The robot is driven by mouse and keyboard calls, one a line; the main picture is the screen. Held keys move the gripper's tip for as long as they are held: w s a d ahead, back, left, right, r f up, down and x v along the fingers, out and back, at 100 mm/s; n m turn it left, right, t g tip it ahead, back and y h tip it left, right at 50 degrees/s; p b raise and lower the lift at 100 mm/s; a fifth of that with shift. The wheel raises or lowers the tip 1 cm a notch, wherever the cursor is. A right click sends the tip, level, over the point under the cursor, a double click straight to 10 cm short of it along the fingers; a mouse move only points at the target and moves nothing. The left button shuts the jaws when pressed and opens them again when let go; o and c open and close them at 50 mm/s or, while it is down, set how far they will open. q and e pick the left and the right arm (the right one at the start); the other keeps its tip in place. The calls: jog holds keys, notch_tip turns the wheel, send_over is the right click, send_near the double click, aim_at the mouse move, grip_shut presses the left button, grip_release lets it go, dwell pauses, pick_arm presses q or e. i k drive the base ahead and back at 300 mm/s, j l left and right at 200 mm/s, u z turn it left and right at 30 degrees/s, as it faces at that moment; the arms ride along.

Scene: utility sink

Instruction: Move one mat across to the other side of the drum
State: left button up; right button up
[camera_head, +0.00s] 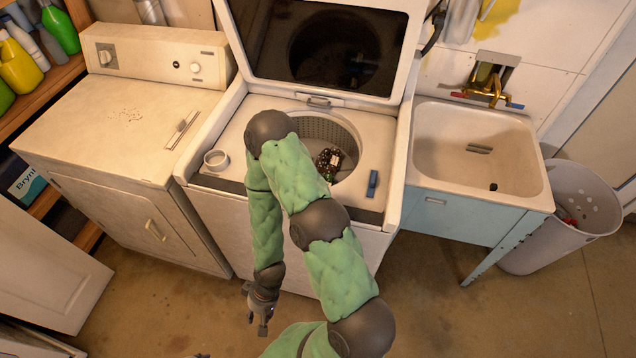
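The drum (345,133) sits in the open top-loading washing machine (233,135), its perforated grey wall showing. A small dark bundle with red, green and white patches (330,160) is in the drum; I cannot tell whether it is a mat. My green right arm reaches over the machine's front and hides the drum's left part. My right gripper (259,318) hangs low in front of the machine, below the drum and apart from it. Nothing is visible in it, and its finger opening is too small to judge. My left gripper is out of view.
The machine's lid (318,45) stands open behind the drum. A white cup-like ring (216,160) and a blue clip-like object (372,183) are on its top. A dryer (120,125) stands left; a sink (475,150) and a bin (570,205) stand right.

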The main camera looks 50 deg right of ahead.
aim_at(328, 162)
jog(key=z, duration=1.6)
